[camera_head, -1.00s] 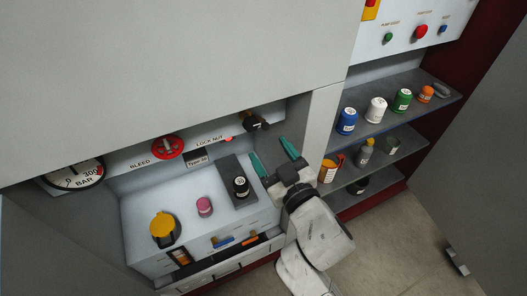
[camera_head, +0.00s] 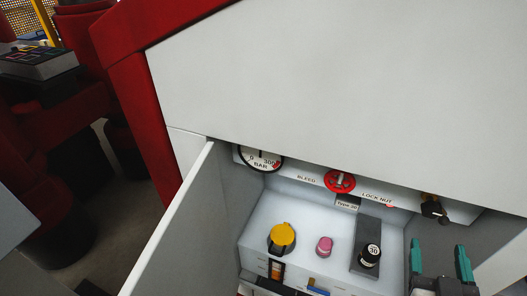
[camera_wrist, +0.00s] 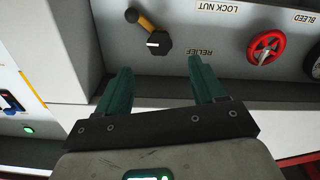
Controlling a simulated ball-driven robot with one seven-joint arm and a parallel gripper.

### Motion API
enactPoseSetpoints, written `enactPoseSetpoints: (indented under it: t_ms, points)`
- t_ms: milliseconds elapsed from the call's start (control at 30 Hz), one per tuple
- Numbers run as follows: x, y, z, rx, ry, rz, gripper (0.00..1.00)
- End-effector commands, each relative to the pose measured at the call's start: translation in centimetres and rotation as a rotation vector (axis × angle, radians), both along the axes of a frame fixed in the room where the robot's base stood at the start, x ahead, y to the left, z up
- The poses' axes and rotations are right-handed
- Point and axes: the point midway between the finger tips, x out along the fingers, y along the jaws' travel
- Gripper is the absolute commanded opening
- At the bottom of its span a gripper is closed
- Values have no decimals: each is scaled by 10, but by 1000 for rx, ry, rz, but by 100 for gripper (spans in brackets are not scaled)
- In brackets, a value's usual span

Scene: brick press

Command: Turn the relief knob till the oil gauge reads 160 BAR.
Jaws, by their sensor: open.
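The relief knob is black with a pale pointer mark. It sits on the panel by the RELIEF label in the wrist view (camera_wrist: 158,43) and under the overhang at right in the head view (camera_head: 433,209). A yellow lever with a black end, the lock nut (camera_wrist: 145,22), is right beside it. My gripper (camera_wrist: 159,66) is open and empty, its green fingers pointing towards the knob, which lies beyond the gap between the tips, apart from them. It also shows at the lower right of the head view (camera_head: 440,247). The oil gauge (camera_head: 262,160) is partly covered by the overhang; its reading is unclear.
A red BLEED wheel (camera_head: 340,181) is left of the knob. On the shelf below stand a yellow-capped item (camera_head: 282,237), a pink one (camera_head: 324,246) and a black one marked 30 (camera_head: 371,255) on a dark block. An open door (camera_head: 172,240) bounds the left.

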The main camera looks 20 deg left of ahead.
Motion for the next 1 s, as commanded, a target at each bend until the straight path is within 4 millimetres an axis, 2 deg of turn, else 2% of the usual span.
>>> enactPoseSetpoints:
  t_ms: [233, 400, 467, 667, 1000]
  points:
    - [-1, 0, -1, 0, 0, 0, 69]
    - [-17, 0, -2, 1, -1, -2, 69]
    - [-17, 0, 1, 0, 0, -1, 69]
    - [4, 0, 5, -1, -2, -1, 69]
    - [65, 0, 4, 0, -1, -1, 69]
